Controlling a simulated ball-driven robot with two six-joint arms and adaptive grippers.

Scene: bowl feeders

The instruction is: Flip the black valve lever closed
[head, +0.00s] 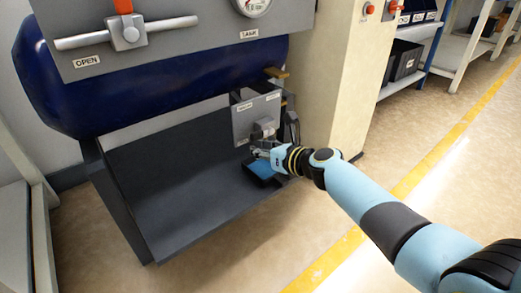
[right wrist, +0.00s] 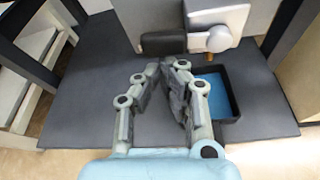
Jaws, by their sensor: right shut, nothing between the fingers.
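The black valve lever (right wrist: 163,43) shows in the right wrist view, lying roughly level and pointing left from a light grey valve body (right wrist: 212,24). A small brass-coloured part hangs below the body. In the head view the valve body (head: 264,127) sits on a small grey panel (head: 242,122) with white labels; the lever is too small there to make out clearly. My right gripper (right wrist: 174,66) is shut and empty, its fingertips just below the lever in the wrist picture, apparently apart from it. In the head view the right gripper (head: 260,150) is in front of the panel's lower part.
A black tray (right wrist: 232,92) with a blue inside sits on the dark shelf (head: 195,205) below the valve. A blue tank (head: 60,90) and a larger panel (head: 190,40) with an orange-handled lever (head: 125,20) are above. A cream cabinet (head: 340,70) stands right of the valve.

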